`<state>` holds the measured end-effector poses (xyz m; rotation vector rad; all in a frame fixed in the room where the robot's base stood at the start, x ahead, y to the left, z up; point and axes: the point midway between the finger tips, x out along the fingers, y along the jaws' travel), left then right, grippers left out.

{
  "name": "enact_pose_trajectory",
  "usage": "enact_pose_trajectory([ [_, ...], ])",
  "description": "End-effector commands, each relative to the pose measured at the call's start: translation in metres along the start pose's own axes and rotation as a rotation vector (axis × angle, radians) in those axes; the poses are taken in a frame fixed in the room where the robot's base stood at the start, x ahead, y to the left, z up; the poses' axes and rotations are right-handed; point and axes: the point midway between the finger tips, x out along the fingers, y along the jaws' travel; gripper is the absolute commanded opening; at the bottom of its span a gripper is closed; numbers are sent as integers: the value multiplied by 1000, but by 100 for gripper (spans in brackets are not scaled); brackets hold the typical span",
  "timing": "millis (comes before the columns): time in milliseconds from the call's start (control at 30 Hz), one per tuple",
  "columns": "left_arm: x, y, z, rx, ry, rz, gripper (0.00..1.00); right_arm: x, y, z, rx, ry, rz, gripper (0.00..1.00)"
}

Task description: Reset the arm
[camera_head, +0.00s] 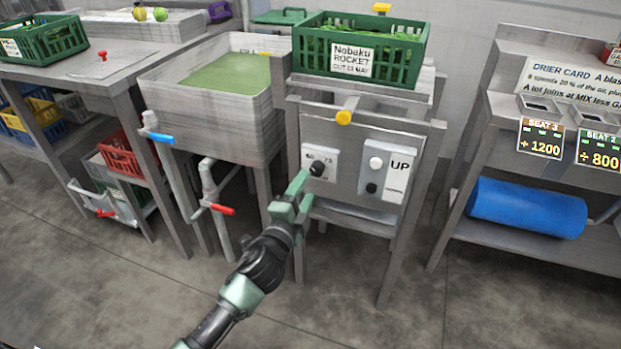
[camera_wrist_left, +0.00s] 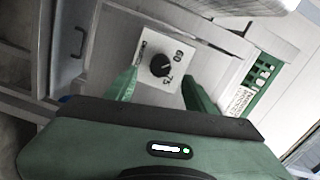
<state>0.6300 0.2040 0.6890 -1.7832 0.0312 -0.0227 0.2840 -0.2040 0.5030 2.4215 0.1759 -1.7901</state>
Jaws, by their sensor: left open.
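My left gripper (camera_head: 300,186) is raised in front of the grey metal stand in the middle of the head view. Its fingers are open and empty, and they point at a black dial knob on a white plate (camera_head: 320,160). In the left wrist view the black knob (camera_wrist_left: 161,65) lies ahead between the two green fingertips (camera_wrist_left: 160,84), with numbers printed around it. I cannot tell whether a finger touches the knob. My right gripper is in neither view.
Right of the dial is a panel marked UP (camera_head: 387,172). A green crate (camera_head: 400,66) labelled Nobaku Rocket stands above. A sink (camera_head: 205,120) with greenish water is to the left. A blue cylinder (camera_head: 525,207) lies on a shelf at right. The floor in front is clear.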

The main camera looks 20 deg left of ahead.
Motion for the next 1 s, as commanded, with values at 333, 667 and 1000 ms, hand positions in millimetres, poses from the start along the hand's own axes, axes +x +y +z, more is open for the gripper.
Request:
enact_pose_trajectory([
  [333,-19,0,0,0,0,0,54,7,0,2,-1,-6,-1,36],
  [667,-19,1,0,-5,-3,3,54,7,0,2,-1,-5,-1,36],
  [1000,-127,101,55,-537,-411,361,54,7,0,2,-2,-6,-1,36],
])
